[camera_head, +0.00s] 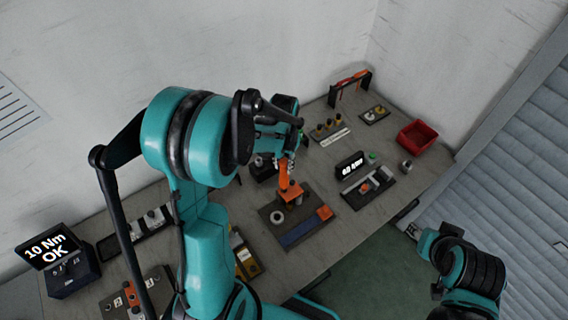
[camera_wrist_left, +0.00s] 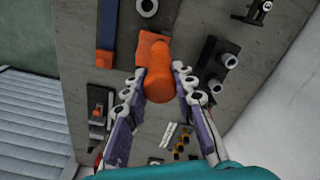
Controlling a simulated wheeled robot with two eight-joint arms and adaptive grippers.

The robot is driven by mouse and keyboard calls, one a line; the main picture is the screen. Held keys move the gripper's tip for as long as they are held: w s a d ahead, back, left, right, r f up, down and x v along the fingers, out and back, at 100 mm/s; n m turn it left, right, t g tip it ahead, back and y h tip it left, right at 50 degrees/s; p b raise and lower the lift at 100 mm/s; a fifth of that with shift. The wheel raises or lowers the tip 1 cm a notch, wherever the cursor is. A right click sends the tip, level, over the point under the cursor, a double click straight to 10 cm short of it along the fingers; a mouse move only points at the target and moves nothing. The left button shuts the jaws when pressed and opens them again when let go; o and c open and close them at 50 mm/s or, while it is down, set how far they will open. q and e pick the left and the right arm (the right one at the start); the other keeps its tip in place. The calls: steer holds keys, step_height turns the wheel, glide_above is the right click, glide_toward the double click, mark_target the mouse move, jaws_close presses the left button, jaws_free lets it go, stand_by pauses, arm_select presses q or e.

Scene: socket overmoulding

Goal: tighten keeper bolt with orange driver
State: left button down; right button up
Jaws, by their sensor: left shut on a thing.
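The orange driver (camera_head: 284,178) stands over the dark fixture plate (camera_head: 268,213) in the middle of the bench. My left gripper (camera_head: 286,160) reaches down to it from above and is shut on it. In the left wrist view, the driver's round orange end (camera_wrist_left: 158,86) sits between the fingertips of my left gripper (camera_wrist_left: 160,92). The driver and gripper cover what lies below, so I cannot make out the keeper bolt. My right gripper (camera_head: 412,231) is beyond the bench's front edge, away from the fixture; its jaws are too small to read.
An orange block (camera_head: 324,212) and a blue strip (camera_head: 300,233) lie on the fixture plate. A display (camera_head: 55,249) at the left reads "10 Nm OK". Another small display (camera_head: 350,165) stands right of the fixture. A red bin (camera_head: 418,136) is at the far right.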

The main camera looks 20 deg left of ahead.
arm_select(q)
steer(key=shift+r+p, duration=1.5)
steer(key=shift+r, duration=0.95)
steer(key=shift+f, duration=0.1)
